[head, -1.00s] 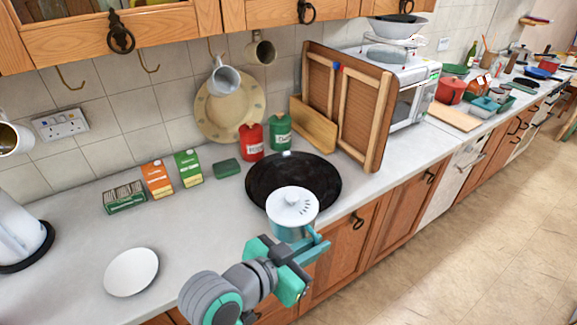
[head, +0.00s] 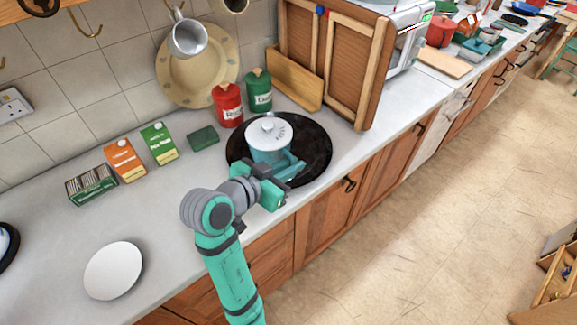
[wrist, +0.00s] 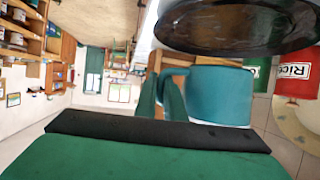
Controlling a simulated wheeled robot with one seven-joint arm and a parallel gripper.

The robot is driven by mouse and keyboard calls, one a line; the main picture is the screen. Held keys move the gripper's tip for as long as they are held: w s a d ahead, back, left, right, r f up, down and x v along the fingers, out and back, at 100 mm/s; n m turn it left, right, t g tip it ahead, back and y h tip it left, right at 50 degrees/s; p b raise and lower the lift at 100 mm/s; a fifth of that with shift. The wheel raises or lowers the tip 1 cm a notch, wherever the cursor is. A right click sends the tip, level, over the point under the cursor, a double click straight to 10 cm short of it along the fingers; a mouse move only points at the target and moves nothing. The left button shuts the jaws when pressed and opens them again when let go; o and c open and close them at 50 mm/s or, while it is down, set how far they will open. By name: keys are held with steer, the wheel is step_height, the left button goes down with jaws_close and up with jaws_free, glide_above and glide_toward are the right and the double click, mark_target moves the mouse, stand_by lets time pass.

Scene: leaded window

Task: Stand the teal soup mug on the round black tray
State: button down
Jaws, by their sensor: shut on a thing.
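The teal soup mug (head: 266,157) has a white vented lid (head: 269,131) and is upright. My gripper (head: 288,172) is shut on its handle, at the mug's near right side. In the head view the mug is over the round black tray (head: 314,148), within its outline. The wrist view is upside down and shows the mug (wrist: 218,95) with the tray (wrist: 235,25) beyond its base. A narrow gap seems to show between base and tray there; actual contact is hard to tell.
Red (head: 228,106) and green (head: 258,91) canisters stand behind the tray.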

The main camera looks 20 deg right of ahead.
steer(key=w+f, duration=0.2)
steer(key=w+d+f, duration=0.1)
steer(key=w+f, duration=0.1)
steer(key=w+d+f, duration=0.1)
steer(key=w+f, duration=0.1)
steer(key=shift+w+f, duration=0.15)
steer(key=shift+f, duration=0.05)
steer(key=shift+w+f, duration=0.1)
steer(key=shift+f, duration=1.5)
steer(key=shift+f, duration=0.15)
steer(key=c, duration=1.8)
jaws_free()
steer(key=shift+f, duration=0.1)
steer(key=shift+c, duration=0.2)
steer(key=shift+r, duration=0.25)
steer(key=v, duration=1.2)
steer(key=shift+f, duration=0.1)
